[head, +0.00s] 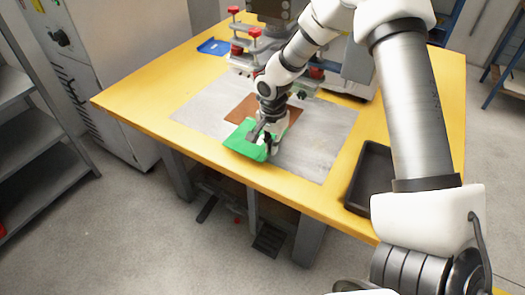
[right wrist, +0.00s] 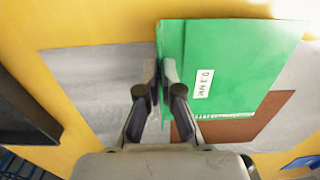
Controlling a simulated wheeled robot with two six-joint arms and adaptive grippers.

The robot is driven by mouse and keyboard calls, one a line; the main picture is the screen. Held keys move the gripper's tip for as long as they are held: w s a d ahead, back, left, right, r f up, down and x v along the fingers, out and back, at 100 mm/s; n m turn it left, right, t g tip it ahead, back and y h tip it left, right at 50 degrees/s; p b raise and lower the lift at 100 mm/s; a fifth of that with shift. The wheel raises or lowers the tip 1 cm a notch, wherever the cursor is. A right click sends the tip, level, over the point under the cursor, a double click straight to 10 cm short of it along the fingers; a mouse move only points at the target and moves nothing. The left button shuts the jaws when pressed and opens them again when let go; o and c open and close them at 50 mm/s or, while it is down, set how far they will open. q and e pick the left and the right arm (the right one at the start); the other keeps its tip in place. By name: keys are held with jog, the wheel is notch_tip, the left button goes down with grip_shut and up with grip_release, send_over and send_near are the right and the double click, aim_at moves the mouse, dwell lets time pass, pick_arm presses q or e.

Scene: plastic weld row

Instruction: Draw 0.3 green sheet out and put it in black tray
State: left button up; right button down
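The green sheet (head: 243,140) lies over the front of the brown sheet on the grey mat, towards the table's front edge. In the right wrist view the green sheet (right wrist: 235,60) shows a white label reading 0.3 MM. My right gripper (head: 265,137) is at the sheet's right edge in the head view. In the wrist view its fingers (right wrist: 160,68) are close together, one on each side of that edge, gripping it. The black tray (head: 352,196) stands to the right on the table and looks empty. My left gripper is not in view.
The brown sheet (head: 240,109) lies on the grey mat (head: 318,140). A machine with red knobs (head: 254,31) stands at the back, with a blue tray (head: 213,47) beside it. Bare mat lies between the green sheet and the black tray.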

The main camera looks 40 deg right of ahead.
jog(key=shift+a+f, duration=0.2)
jog(key=shift+a, duration=0.15)
jog(key=s+a, duration=0.1)
jog(key=a, duration=0.1)
jog(key=s+a, duration=0.1)
jog(key=a, duration=0.1)
jog(key=a+b, duration=0.1)
jog(key=a, duration=0.1)
jog(key=shift+s+a+r, duration=0.2)
jog(key=shift+s, duration=0.2)
jog(key=s+a+p, duration=0.3)
jog(key=a+p, duration=0.1)
jog(key=a, duration=0.4)
jog(key=shift+s+a, duration=0.3)
